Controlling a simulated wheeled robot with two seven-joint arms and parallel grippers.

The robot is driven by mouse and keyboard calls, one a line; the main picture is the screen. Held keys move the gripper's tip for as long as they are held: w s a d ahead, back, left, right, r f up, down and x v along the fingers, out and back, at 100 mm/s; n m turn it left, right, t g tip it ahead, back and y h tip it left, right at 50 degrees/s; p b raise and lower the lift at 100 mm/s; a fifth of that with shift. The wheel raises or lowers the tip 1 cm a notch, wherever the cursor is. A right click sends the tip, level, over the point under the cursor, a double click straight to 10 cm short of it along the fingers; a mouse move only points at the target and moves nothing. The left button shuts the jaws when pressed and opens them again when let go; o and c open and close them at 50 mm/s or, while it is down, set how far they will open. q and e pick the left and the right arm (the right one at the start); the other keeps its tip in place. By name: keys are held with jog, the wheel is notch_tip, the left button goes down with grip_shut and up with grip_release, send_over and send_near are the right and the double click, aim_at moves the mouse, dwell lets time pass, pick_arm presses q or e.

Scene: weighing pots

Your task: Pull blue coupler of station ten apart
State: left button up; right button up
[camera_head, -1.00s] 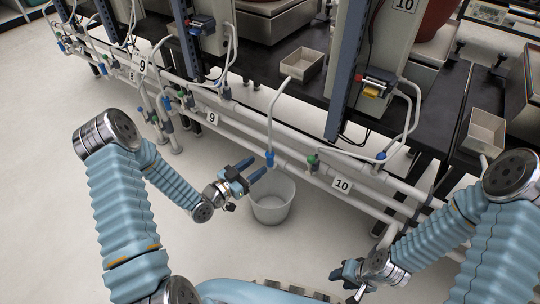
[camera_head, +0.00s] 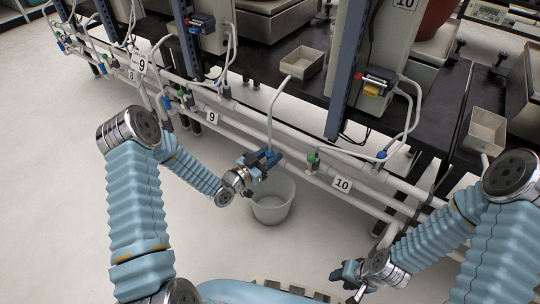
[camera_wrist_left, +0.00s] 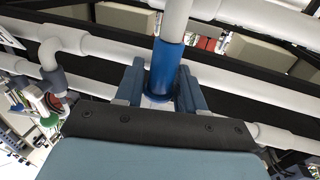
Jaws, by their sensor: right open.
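The blue coupler (camera_wrist_left: 166,68) joins a white pipe that comes down from above, near the rail labelled 10 (camera_head: 342,184). In the head view the coupler is mostly hidden by my left gripper (camera_head: 264,160). In the left wrist view the fingers of my left gripper (camera_wrist_left: 160,88) stand on both sides of the coupler, very close to it. I cannot tell whether they press on it. My right gripper (camera_head: 347,276) is open and empty at the lower right, well away from the pipes.
A grey bucket (camera_head: 272,203) stands on the floor below the coupler. White rails and pipes run along the bench front, with a green-capped valve (camera_head: 312,160) and a blue-capped fitting (camera_head: 381,155) to the right. The floor at left is clear.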

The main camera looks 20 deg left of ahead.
aim_at(268, 154)
pick_arm(q)
grip_shut()
jog(key=shift+r+p, duration=0.45)
jog(key=shift+r, duration=1.3)
jog(key=o, duration=0.8)
grip_release()
jog(key=shift+c, duration=0.2)
jog(key=shift+s+a, duration=0.3)
jog(key=shift+s, duration=0.05)
jog(key=v, duration=1.3)
jog(key=shift+p, duration=0.3)
